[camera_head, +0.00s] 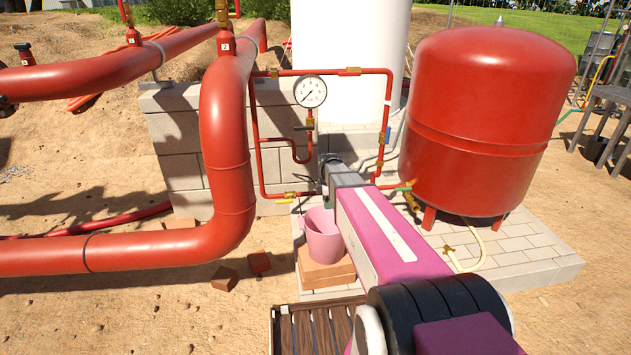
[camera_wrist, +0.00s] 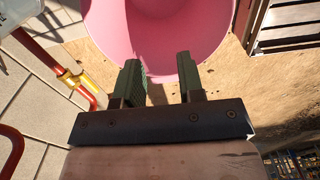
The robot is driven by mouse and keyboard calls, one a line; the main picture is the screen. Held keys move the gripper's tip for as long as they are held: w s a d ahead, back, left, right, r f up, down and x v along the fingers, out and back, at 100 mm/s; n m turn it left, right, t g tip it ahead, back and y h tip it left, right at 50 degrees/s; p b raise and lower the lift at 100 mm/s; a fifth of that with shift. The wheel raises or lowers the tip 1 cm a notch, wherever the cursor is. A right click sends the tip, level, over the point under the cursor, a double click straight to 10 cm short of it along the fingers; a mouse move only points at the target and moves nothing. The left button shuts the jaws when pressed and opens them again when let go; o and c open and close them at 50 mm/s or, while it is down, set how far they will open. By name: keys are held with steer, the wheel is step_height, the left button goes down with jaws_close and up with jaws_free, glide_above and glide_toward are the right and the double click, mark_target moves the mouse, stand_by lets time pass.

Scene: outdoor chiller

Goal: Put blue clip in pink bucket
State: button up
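The pink bucket (camera_head: 323,243) stands upright on an orange block beside my arm in the head view. In the wrist view the bucket (camera_wrist: 207,25) fills the top middle, and its inside shows pink with no clip in the visible part. My gripper (camera_wrist: 158,66) points toward the bucket, its two green-grey fingers apart with nothing seen between them. The fingertips overlap the bucket's near rim in the picture; I cannot tell whether they touch it. I cannot make out a loose blue clip. A small blue piece (camera_head: 388,135) shows on the thin red pipe; I cannot tell whether it is the clip.
A large red pipe (camera_head: 228,150) bends down left of the bucket. A red tank (camera_head: 490,120) stands to the right. Thin red piping with a gauge (camera_head: 310,91) runs before a block wall (camera_head: 180,140). A wooden slatted pallet (camera_head: 315,328) lies in front.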

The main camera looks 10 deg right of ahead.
steer(key=s+f+m, duration=0.1)
steer(key=s+m, duration=1.6)
steer(key=s, duration=0.4)
steer(key=shift+m, duration=0.3)
